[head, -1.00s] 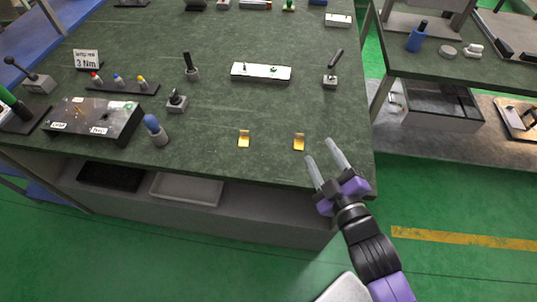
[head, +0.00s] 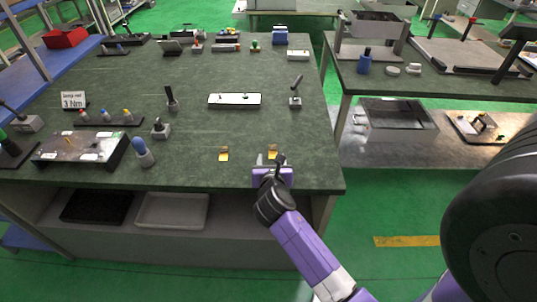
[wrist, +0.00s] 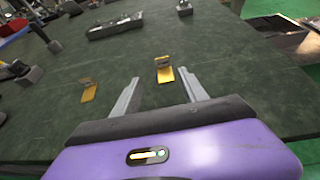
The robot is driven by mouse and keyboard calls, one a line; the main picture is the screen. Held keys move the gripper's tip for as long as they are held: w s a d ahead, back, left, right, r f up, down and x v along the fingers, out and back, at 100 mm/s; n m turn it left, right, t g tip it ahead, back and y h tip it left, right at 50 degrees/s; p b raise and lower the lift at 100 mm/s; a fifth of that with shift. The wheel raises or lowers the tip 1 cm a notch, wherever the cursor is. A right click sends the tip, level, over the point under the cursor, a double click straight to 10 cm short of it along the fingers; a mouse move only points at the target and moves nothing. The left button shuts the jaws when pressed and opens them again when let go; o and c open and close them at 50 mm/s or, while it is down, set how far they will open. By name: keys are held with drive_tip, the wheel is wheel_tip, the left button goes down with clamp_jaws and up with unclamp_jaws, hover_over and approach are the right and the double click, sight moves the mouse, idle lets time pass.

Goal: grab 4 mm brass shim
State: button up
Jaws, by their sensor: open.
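Two small bent brass shims lie near the front edge of the green bench top. The left shim (head: 224,155) also shows in the wrist view (wrist: 89,90). The right shim (head: 272,152) also shows in the wrist view (wrist: 164,69). No thickness marking can be read on either, so I cannot tell which is 4 mm. My gripper (wrist: 159,76) is open and empty, with the right shim ahead of it, between the lines of its two fingers. In the head view my gripper (head: 274,163) partly covers that shim, and its fingers are mostly hidden.
A white plate (head: 234,100) lies behind the shims, and a black-handled tool (head: 295,101) stands to its right. A blue-topped tool (head: 143,152) stands left of the shims. The bench around the shims is clear. Another table (head: 440,92) stands to the right.

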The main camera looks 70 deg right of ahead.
sight(272, 147)
drive_tip(key=x, duration=0.7)
drive_tip(key=shift+s+d+r+p, duration=0.1)
drive_tip(key=shift+d+r+p, duration=0.15)
drive_tip(key=shift+d, duration=0.25)
clamp_jaws()
